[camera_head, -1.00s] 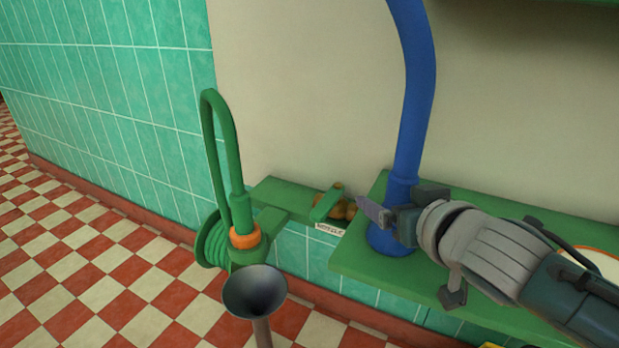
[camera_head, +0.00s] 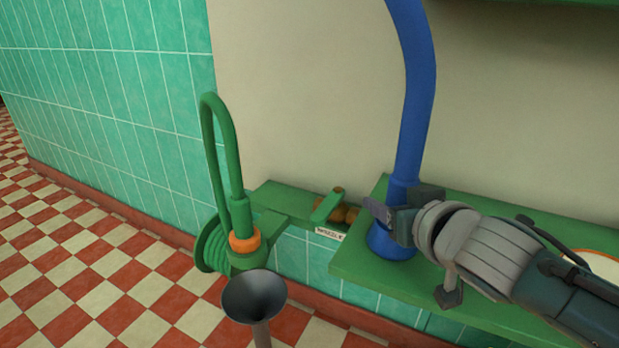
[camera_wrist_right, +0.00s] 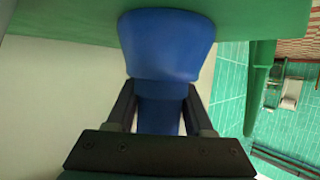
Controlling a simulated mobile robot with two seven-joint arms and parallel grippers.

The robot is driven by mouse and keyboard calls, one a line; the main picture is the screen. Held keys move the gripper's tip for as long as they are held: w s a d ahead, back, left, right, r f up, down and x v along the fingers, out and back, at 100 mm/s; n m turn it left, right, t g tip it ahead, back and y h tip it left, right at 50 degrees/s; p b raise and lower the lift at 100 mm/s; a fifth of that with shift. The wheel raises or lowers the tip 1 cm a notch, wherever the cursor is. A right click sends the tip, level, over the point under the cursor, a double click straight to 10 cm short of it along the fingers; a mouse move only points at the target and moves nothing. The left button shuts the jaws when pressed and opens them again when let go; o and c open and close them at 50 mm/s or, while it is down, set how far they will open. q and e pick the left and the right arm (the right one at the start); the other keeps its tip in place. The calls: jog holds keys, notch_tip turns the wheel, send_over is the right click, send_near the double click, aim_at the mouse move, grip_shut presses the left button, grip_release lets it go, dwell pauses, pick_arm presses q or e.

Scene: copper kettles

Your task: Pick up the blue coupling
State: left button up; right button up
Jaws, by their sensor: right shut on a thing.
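The blue coupling (camera_head: 391,243) stands upright on the green shelf at the lower end of a thick blue hose (camera_head: 412,110) that runs up out of the picture. My right gripper (camera_head: 385,212) comes in from the right and is shut on the coupling's narrower neck, just above its wide base. In the right wrist view the coupling's wide end (camera_wrist_right: 167,45) lies beyond the fingers, with the neck between them (camera_wrist_right: 160,112). The coupling's base appears to touch the shelf. My left gripper is not in view.
The green shelf (camera_head: 460,290) runs to the right, with a round pale-topped thing (camera_head: 600,262) on it. To the left are a green hose coil (camera_head: 212,245) with an orange collar (camera_head: 244,241), a dark funnel (camera_head: 254,296) and a labelled green bracket (camera_head: 285,200).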

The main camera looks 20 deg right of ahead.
jog(key=shift+c, duration=0.8)
jog(key=shift+r, duration=0.1)
notch_tip(320, 180, up, 20)
jog(key=p, duration=1.1)
